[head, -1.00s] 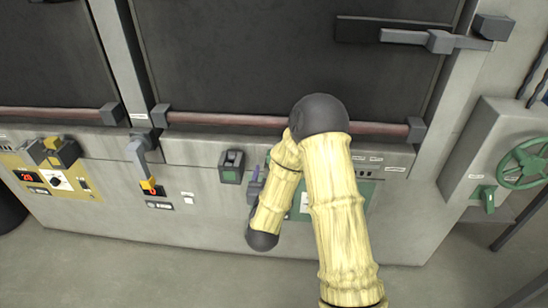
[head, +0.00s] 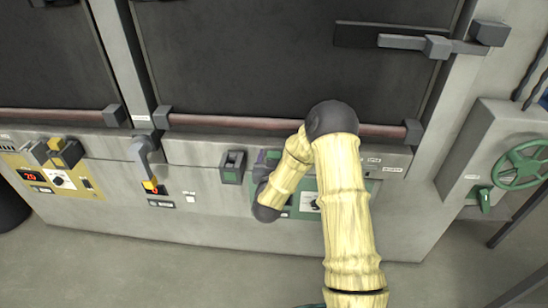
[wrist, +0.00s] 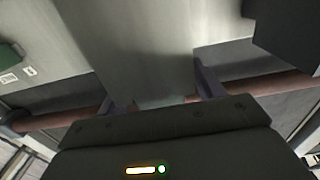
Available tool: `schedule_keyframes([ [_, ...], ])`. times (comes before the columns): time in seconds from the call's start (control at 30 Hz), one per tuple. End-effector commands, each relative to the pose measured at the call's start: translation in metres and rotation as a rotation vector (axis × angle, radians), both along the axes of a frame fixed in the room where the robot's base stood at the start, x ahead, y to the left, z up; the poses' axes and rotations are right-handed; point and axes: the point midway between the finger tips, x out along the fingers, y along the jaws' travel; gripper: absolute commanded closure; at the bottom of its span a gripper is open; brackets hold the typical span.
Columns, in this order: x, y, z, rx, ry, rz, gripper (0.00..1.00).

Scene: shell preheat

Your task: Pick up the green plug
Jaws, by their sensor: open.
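In the wrist view my two purple fingers stand apart, so my gripper (wrist: 165,92) is open. A pale greenish surface (wrist: 160,101) shows low between them; I cannot tell if it is the plug. Nothing is visibly gripped.
A reddish rail (head: 225,121) runs along the cabinet above the controls. A grey lever with a yellow-orange tip (head: 150,186) and a yellow panel (head: 60,178) are to the left. A green panel (head: 308,203) is partly behind my arm. A green handwheel (head: 523,164) is at right.

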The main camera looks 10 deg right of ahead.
Motion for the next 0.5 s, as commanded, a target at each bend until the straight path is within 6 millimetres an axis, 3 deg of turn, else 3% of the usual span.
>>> schedule_keyframes([
  [0.13, 0.0091, -0.0035, -0.0001, 0.0, 0.001, -0.001, 0.33],
  [0.5, 0.0088, -0.0032, -0.0005, 0.0, 0.001, 0.0, 0.33],
])
